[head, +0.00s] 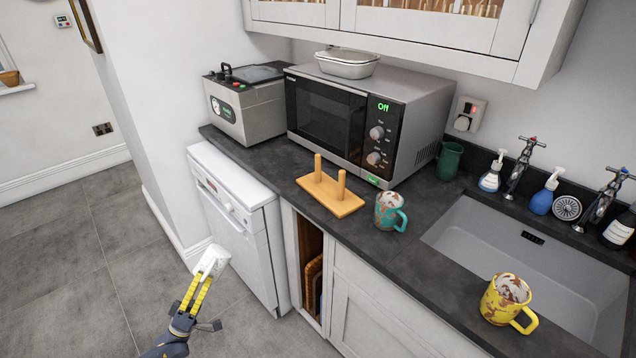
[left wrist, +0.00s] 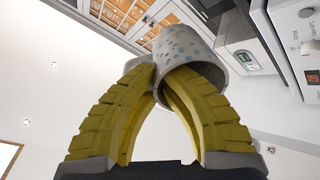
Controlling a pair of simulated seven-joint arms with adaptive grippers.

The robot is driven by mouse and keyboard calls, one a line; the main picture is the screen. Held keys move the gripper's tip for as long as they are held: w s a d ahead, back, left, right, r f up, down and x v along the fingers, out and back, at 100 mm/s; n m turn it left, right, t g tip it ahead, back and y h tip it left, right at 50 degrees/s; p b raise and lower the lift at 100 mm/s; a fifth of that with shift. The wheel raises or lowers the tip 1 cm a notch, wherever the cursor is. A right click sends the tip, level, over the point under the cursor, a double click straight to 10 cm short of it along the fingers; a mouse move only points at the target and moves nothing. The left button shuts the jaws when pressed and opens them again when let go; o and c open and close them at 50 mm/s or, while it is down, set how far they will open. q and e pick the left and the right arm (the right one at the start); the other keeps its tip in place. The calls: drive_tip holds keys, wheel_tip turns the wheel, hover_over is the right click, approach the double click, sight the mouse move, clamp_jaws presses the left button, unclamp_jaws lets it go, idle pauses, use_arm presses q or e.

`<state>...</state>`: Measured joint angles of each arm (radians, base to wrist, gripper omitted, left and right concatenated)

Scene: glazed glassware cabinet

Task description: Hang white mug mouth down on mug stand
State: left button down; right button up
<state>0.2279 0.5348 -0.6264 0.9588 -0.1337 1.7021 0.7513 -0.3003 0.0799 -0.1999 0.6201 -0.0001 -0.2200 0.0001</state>
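The white mug (head: 213,258) is held in my left gripper (head: 203,277), in the air over the floor in front of the white appliance. In the left wrist view the mug (left wrist: 186,42) is white with pale blue-grey speckles. Its open mouth faces back toward my left gripper (left wrist: 160,76). The yellow fingers are closed together at its rim, and the right finger seems to reach inside the mouth. The mug stand (head: 343,207) is a wooden base with two upright pegs on the dark counter, both bare. My right gripper is not in view.
A teal mug (head: 389,212) stands right of the stand. A yellow mug (head: 506,299) stands at the counter front by the sink (head: 530,262). A microwave (head: 370,116) stands behind the stand, under wall cabinets (head: 420,26). The counter's front edge lies between my gripper and the stand.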

use_arm(q)
drive_tip(key=shift+t, duration=0.4)
drive_tip(key=shift+g, duration=0.3)
drive_tip(key=shift+r+m+g+y, duration=0.1)
drive_tip(key=shift+m+g+y, duration=0.45)
drive_tip(key=shift+g, duration=1.05)
drive_tip(key=g+y, duration=0.2)
drive_tip(key=g, duration=0.1)
drive_tip(key=shift+m+g, duration=0.3)
drive_tip(key=shift+m, duration=0.05)
drive_tip(key=shift+g+y, duration=0.35)
drive_tip(key=shift+g, duration=0.05)
drive_tip(key=g+y, duration=0.3)
drive_tip(key=shift+w+m+g, duration=0.1)
drive_tip(key=shift+m+g, duration=0.2)
drive_tip(key=shift+m, duration=0.1)
drive_tip(key=shift+g+y, duration=1.4)
drive_tip(key=shift+g, duration=0.2)
